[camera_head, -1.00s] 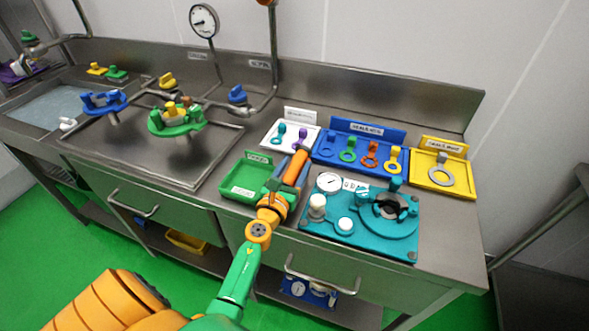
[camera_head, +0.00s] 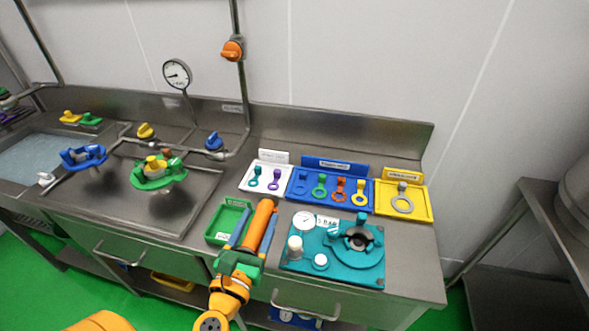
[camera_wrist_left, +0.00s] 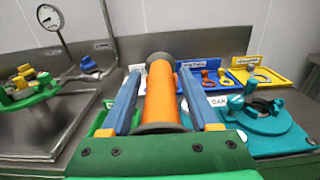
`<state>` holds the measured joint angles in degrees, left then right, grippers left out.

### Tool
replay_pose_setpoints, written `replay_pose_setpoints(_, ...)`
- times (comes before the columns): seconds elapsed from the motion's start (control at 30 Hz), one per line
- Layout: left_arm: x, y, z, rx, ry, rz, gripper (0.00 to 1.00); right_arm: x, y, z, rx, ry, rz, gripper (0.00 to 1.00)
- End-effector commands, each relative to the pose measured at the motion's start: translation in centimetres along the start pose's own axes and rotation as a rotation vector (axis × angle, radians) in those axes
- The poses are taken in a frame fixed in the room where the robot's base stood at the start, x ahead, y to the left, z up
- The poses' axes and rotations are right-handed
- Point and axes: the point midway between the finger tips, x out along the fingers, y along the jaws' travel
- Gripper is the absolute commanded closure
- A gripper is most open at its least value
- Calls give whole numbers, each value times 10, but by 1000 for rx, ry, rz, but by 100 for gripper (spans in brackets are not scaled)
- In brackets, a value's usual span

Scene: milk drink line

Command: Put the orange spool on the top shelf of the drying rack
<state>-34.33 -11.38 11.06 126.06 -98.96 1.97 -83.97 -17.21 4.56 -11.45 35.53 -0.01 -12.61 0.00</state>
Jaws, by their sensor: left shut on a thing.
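My left gripper (camera_head: 252,235) is shut on the orange spool (camera_head: 259,222), with one blue finger along each side of it. The spool also fills the middle of the left wrist view (camera_wrist_left: 161,98), where it is an orange cylinder with dark grey end flanges. It is held above the counter, over the right side of the green tray (camera_head: 214,236). No drying rack can be made out for certain. My right gripper is not in view.
A teal fixture (camera_head: 332,268) with a gauge stands right of the spool. White, blue (camera_head: 331,205) and yellow (camera_head: 431,215) trays of ring-shaped parts lie behind. A sink with green (camera_head: 158,176) and blue fittings is at left. A vertical pipe carries an orange valve (camera_head: 232,50). Metal shelving (camera_head: 530,235) stands at right.

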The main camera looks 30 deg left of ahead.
Motion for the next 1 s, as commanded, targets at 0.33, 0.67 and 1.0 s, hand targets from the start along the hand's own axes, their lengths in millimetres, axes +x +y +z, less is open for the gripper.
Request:
replay_pose_setpoints(0.33, -14, -50, 28, -20, -19, -631, 100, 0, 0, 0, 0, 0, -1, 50)
replay_pose_setpoints(0.67, -75, -75, 68, 1, -2, -1188, 100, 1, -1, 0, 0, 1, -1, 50)
replay_pose_setpoints(1.0, -76, -75, 67, 0, 0, -1190, 100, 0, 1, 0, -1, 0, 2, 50)
